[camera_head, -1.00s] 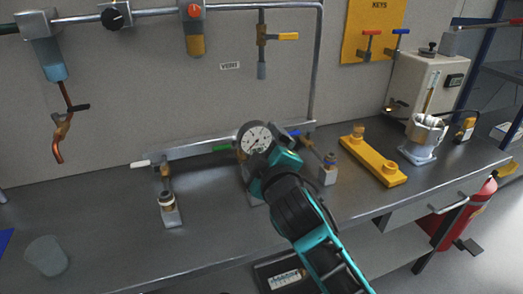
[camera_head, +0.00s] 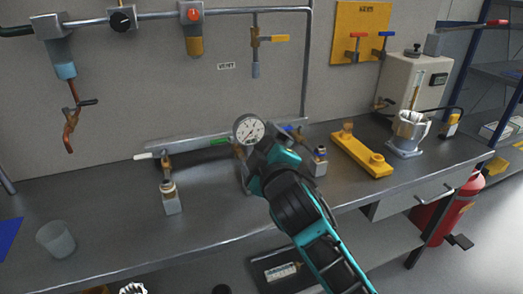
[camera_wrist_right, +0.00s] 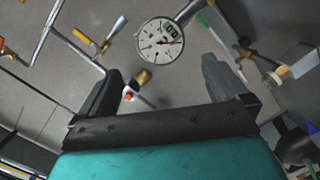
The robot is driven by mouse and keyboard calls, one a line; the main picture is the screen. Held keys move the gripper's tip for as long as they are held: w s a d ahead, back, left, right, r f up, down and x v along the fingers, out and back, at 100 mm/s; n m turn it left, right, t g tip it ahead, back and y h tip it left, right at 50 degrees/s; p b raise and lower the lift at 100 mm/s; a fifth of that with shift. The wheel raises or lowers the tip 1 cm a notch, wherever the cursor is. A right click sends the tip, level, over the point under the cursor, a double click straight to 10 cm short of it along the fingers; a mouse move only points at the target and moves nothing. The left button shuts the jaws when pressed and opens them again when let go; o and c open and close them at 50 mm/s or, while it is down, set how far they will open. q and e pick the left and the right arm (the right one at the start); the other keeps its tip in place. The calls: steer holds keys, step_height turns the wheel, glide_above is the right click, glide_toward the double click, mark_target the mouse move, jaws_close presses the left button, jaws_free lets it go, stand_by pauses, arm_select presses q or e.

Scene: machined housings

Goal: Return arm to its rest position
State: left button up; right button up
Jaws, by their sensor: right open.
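My right arm comes in from the lower right of the head view, over the bench. Its gripper (camera_head: 266,160) is beside and just below a round dial gauge (camera_head: 249,129) on a horizontal manifold pipe. In the right wrist view the two dark fingers (camera_wrist_right: 162,68) stand wide apart with nothing held between them. The gauge (camera_wrist_right: 160,40) shows beyond the fingertips, with a brass fitting (camera_wrist_right: 142,77) between the fingers in the picture. The hand hides part of the manifold in the head view. My left gripper is not in view.
The grey bench (camera_head: 105,205) has free room at left, near a clear beaker (camera_head: 56,239). A valve post (camera_head: 170,197), a yellow block (camera_head: 361,154) and a metal vessel (camera_head: 409,130) stand on it. A red extinguisher (camera_head: 452,205) hangs below at right.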

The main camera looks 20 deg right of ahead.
steer(key=s+f+m+g+y, duration=0.1)
steer(key=s+f+m+g, duration=0.2)
steer(key=s+f, duration=0.8)
steer(key=s+d+f+m+g+y, duration=0.1)
steer(key=s+f+m, duration=0.4)
steer(key=s+f, duration=0.7)
step_height(320, 180, down, 6)
steer(key=shift+d+r+g+y, duration=0.15)
steer(key=shift+d+g+y, duration=0.2)
steer(key=shift+g, duration=0.55)
